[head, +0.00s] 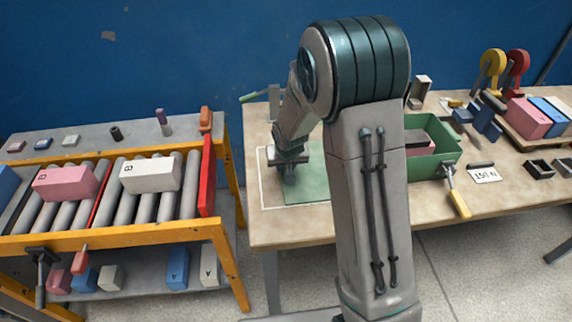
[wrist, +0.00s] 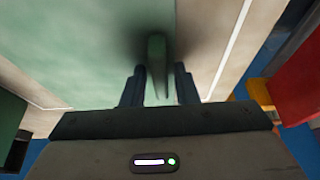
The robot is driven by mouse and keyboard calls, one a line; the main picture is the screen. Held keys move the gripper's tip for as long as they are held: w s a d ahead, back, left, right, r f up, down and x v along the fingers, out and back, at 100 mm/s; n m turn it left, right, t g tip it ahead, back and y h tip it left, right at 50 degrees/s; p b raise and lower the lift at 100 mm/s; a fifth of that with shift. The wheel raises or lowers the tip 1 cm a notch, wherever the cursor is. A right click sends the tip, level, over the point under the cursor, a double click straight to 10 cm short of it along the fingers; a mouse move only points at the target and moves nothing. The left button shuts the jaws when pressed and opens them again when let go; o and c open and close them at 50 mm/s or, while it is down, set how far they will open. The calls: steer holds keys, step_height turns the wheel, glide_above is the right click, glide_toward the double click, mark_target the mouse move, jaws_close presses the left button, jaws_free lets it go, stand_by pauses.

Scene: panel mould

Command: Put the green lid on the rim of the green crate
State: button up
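The green lid (head: 308,188) lies flat on the tabletop inside a white outline, partly hidden behind my arm. In the wrist view the lid (wrist: 75,60) fills the upper left, with its upright grip (wrist: 157,60) near the middle. My gripper (head: 289,178) is low over the lid's left part. In the wrist view my gripper's fingers (wrist: 160,75) are apart, one on each side of the grip, with gaps showing. The green crate (head: 449,153) stands right of my arm on the same table, with dark and reddish contents; its left part is hidden.
A clamp with a yellow handle (head: 459,203) hangs at the crate's front right corner. A label card (head: 485,176) lies to its right. A roller rack (head: 110,230) with a red end plate (head: 207,177) stands left of the table.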

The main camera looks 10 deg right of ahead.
steer(key=shift+o, duration=0.3)
steer(key=shift+r, duration=0.1)
steer(key=shift+r, duration=0.15)
steer(key=v, duration=1.2)
steer(key=s+d+r, duration=0.4)
steer(key=s+r, duration=0.1)
steer(key=s, duration=0.5)
steer(key=shift+s+g, duration=0.25)
steer(key=shift+g, duration=0.15)
steer(key=shift+o, duration=0.4)
steer(key=s+d+r, duration=0.1)
steer(key=s+d, duration=0.1)
steer(key=s, duration=0.9)
steer(key=shift+g, duration=0.4)
steer(key=shift+s+d, duration=0.1)
steer(key=shift+s, duration=0.25)
